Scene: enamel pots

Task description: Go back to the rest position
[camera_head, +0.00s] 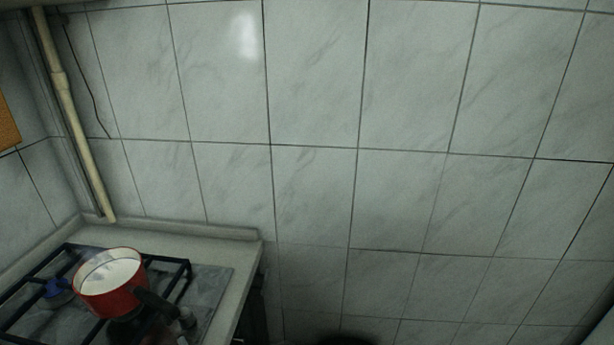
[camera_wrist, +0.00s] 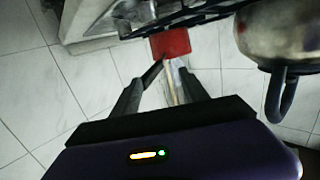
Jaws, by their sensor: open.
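My gripper (camera_wrist: 170,72) shows in the wrist view with its two dark fingers apart and no object clearly held. A red patch (camera_wrist: 172,43) shows just past the fingertips; I cannot tell whether it is the red pot or whether the fingers touch it. A red enamel pot (camera_head: 108,284) with a pale inside and dark handle stands upright on the stove at the lower left of the head view. My gripper cannot be made out clearly in the head view.
The stove (camera_head: 215,290) has black grates and sits in a pale counter (camera_head: 160,240) with a pipe (camera_head: 80,130) behind. A shiny metal pot (camera_wrist: 285,35) with a dark handle is at the right of the wrist view. Tiled wall fills the head view's right.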

